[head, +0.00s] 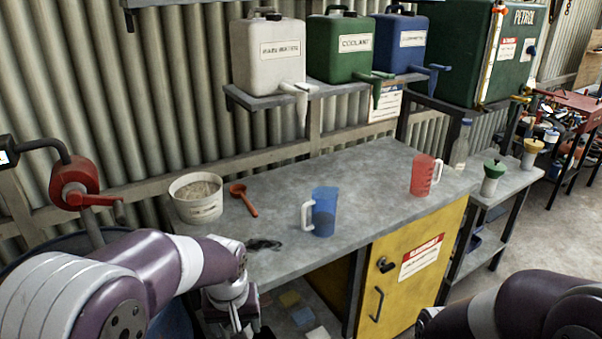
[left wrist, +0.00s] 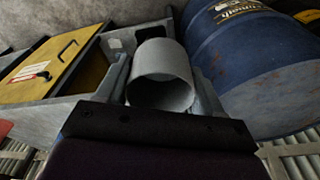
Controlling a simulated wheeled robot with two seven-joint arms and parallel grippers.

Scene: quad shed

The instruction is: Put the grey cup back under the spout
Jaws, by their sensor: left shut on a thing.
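A light grey cup (left wrist: 162,75) sits between the two fingers of my left gripper (left wrist: 163,85) in the left wrist view, and the fingers are shut on it. In the head view my left gripper (head: 232,312) is low at the front left edge of the bench; the cup cannot be made out there. A white spout (head: 299,92), a green spout (head: 380,88) and a blue spout (head: 432,76) hang from containers on the shelf. A red hand pump (head: 75,185) stands at the far left. My right arm shows at the lower right, its gripper outside the view.
The grey bench (head: 350,180) holds a white tub (head: 196,205), an orange scoop (head: 243,198), a blue jug (head: 322,212) and a red jug (head: 422,175). A blue drum (left wrist: 250,65) stands beside the gripper. A yellow cabinet (head: 400,290) is under the bench.

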